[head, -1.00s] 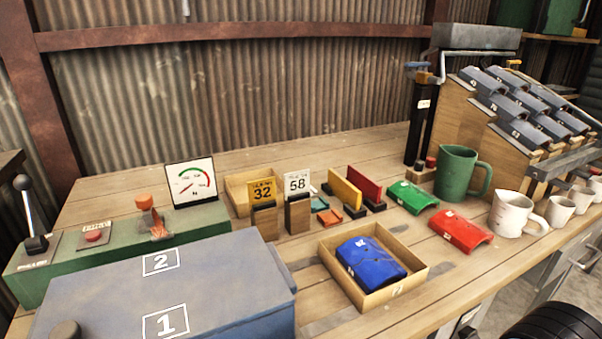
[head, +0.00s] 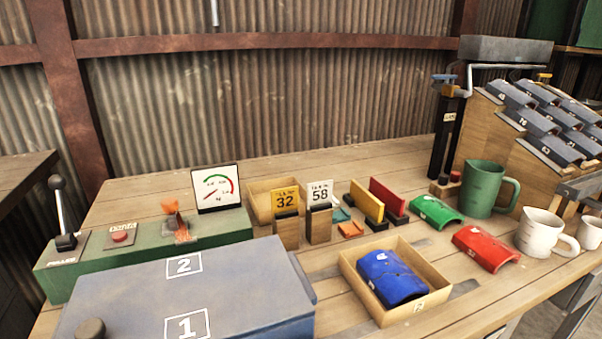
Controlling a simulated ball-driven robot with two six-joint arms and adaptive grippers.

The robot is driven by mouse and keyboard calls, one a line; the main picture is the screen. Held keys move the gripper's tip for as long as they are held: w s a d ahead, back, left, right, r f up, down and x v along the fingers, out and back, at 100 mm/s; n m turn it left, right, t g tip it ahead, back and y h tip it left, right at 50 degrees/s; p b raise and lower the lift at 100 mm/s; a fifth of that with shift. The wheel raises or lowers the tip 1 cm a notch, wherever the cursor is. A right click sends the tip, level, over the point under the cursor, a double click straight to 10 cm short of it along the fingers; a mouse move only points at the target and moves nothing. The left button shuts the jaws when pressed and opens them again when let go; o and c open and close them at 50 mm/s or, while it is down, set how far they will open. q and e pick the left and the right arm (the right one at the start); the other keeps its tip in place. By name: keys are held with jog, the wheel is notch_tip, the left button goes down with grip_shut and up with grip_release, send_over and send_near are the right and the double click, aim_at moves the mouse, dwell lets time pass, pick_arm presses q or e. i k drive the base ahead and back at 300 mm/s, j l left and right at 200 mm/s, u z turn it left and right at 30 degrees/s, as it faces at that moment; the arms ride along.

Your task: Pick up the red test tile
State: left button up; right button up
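A red curved tile (head: 486,247) lies on the wooden bench (head: 350,167) at the right, arched side up. It sits between a green curved tile (head: 436,211) and the bench's front edge. A blue curved tile (head: 391,277) lies in a shallow wooden tray (head: 432,296) to its left. A thin upright red plate (head: 387,196) stands behind, beside a yellow one (head: 366,202). Neither of my grippers is in view.
A blue-grey box (head: 235,275) marked 1 and 2 fills the front left. Number cards 32 (head: 285,200) and 58 (head: 320,193) stand mid-bench. A sloped rack (head: 500,125) is at right.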

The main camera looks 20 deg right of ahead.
aim_at(488, 251)
jog(key=z, duration=1.6)
jog(key=i+l, duration=0.15)
jog(key=l, duration=0.15)
jog(key=i+l+u, duration=0.2)
jog(key=l, duration=0.35)
jog(key=i+l, duration=0.2)
jog(key=l, duration=0.15)
